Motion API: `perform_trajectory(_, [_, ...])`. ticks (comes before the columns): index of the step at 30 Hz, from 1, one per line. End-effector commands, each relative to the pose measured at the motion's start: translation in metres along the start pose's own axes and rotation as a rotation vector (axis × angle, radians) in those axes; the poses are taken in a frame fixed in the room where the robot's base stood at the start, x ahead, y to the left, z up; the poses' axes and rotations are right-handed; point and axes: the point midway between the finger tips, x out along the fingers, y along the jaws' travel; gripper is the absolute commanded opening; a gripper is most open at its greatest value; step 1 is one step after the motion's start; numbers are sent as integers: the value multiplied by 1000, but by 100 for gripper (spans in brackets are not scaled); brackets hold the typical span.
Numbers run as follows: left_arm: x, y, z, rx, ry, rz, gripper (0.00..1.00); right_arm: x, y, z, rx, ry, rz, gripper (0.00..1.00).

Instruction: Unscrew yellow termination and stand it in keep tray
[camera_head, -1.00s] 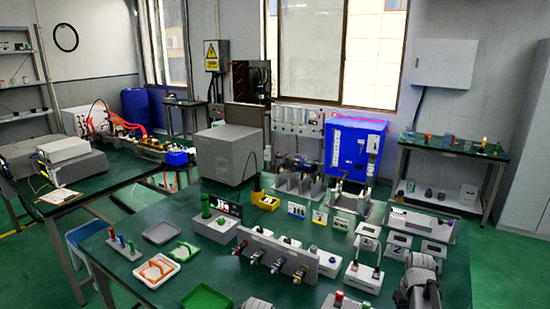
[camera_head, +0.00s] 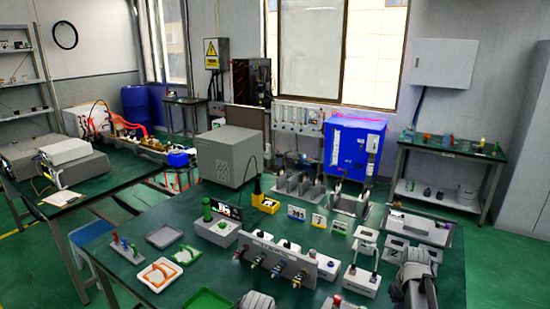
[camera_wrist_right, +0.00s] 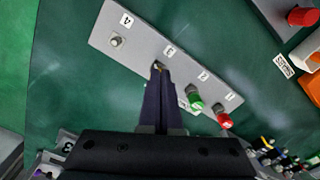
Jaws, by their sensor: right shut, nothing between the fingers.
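In the right wrist view a grey panel (camera_wrist_right: 184,67) carries positions labelled 4, 3, 2 and 1. A green cap (camera_wrist_right: 195,101) is at position 2 and a red cap (camera_wrist_right: 223,118) at position 1. Position 4 shows a bare metal connector (camera_wrist_right: 116,41). My right gripper (camera_wrist_right: 157,70) is shut and empty, its tips at position 3, where a small brassy bit shows beside them. I cannot make out a yellow termination there. I cannot tell which tray is the keep tray.
A panel with several connectors (camera_head: 273,257) stands mid-table.

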Motion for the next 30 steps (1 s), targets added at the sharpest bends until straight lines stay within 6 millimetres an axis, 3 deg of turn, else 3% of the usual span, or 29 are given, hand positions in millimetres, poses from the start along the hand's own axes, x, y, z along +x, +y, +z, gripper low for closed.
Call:
perform_trajectory(8, [10, 1, -1, 0, 0, 0, 50, 10, 0, 0, 1, 0, 0, 0])
perform_trajectory(24, [68, 6, -4, 0, 0, 0, 50, 68, 0, 0, 0, 0, 0, 0])
perform_trajectory(30, [71, 7, -4, 0, 0, 0, 50, 72, 0, 0, 0, 0, 0, 0])
